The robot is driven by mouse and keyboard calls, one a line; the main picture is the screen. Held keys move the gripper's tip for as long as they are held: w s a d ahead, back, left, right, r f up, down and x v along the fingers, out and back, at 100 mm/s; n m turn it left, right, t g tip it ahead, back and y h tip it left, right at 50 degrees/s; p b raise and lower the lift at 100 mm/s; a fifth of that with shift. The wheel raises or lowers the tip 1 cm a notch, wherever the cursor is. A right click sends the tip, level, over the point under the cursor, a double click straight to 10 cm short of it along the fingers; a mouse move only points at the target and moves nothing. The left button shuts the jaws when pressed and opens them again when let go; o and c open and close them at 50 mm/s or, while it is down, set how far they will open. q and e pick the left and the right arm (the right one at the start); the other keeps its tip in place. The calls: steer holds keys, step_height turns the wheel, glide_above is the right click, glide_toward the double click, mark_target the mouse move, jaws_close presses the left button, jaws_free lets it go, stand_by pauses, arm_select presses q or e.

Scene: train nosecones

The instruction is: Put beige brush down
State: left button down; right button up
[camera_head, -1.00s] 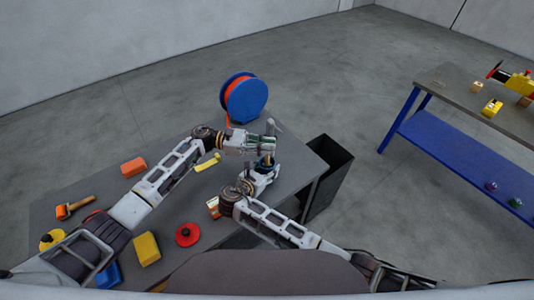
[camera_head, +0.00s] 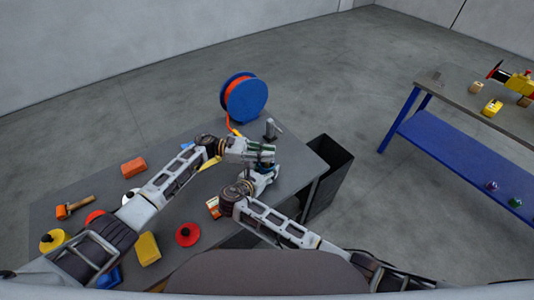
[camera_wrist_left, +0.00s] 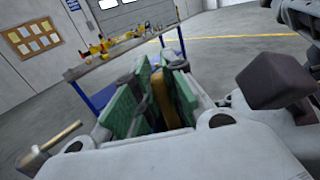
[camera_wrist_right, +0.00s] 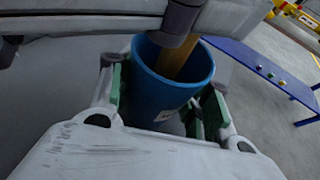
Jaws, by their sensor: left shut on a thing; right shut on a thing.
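My left gripper (camera_head: 266,151) is shut on the beige brush, whose yellow-brown handle (camera_wrist_left: 163,100) shows between the green finger pads in the left wrist view. My right gripper (camera_head: 268,181) is just below and in front of it, shut on a blue cup. The cup (camera_wrist_right: 165,92) sits between the green pads in the right wrist view. The brush's handle (camera_wrist_right: 175,58) reaches down into the cup's mouth there. Its upper part is hidden by my left gripper. I cannot tell if it touches the cup's bottom. The head view hides most of the cup and brush.
A blue spool (camera_head: 244,98) stands at the table's back edge, with a grey metal piece (camera_head: 271,129) near it. A dark bin (camera_head: 332,165) stands right of the table. Orange block (camera_head: 133,167), yellow block (camera_head: 148,248) and red disc (camera_head: 188,234) lie leftward.

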arm_select(q)
steer(key=shift+f, duration=0.1)
steer(key=c, duration=1.5)
jaws_free()
steer(key=a, duration=0.4)
steer(key=w+a, duration=0.1)
steer(key=a, duration=0.3)
steer(key=w+a, duration=0.1)
steer(key=a, duration=0.3)
steer(key=shift+s, duration=0.1)
arm_select(e)
steer(key=o, duration=1.1)
